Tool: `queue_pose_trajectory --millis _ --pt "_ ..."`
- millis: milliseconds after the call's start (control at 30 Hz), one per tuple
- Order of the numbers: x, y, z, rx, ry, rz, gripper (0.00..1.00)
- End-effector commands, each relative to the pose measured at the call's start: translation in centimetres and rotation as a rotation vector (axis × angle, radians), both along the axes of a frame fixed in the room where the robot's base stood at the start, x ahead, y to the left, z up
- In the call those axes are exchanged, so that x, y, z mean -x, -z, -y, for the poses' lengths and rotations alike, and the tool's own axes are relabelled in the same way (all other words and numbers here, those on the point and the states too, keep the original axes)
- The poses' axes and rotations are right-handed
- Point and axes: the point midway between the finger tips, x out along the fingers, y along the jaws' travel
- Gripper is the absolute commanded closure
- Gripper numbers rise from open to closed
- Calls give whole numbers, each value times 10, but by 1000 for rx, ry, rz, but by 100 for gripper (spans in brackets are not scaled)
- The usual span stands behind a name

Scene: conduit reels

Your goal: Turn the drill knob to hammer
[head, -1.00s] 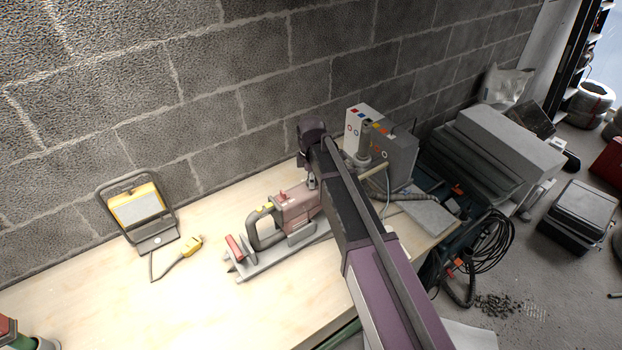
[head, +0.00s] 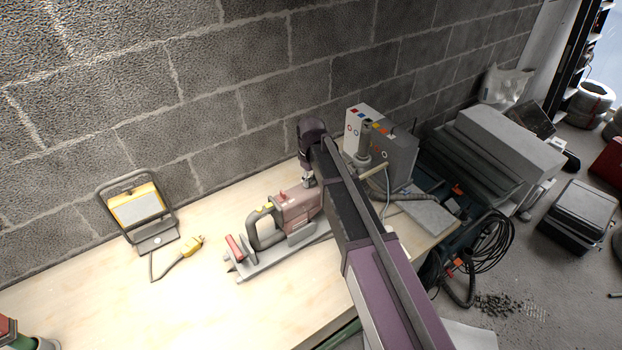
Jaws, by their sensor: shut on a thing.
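The drill (head: 297,207), pinkish-red and grey with a looped rear handle, lies on its side in a grey cradle (head: 262,268) on the pale workbench. My arm comes in from the lower right and crosses over the drill's front end, hiding it. My gripper (head: 308,183) points down at the top of the drill body, mostly covered by my own wrist. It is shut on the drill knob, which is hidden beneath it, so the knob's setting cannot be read.
A yellow work lamp (head: 137,207) with a cable and yellow plug (head: 193,245) stands left on the bench (head: 120,300). A grey box with coloured marks (head: 385,140) stands right of my wrist. A block wall (head: 250,100) rises close behind.

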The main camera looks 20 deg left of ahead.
Motion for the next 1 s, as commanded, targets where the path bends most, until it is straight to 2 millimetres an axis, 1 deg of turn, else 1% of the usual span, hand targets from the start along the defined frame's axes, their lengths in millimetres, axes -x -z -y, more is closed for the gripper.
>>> queue_pose_trajectory --millis 300,500,733,1000 --pt "1 0 1 2 294 -3 100" --pt "1 1 1 2 439 -3 100" --pt "2 1 1 2 536 -3 100" --pt "2 1 1 2 565 -3 100"
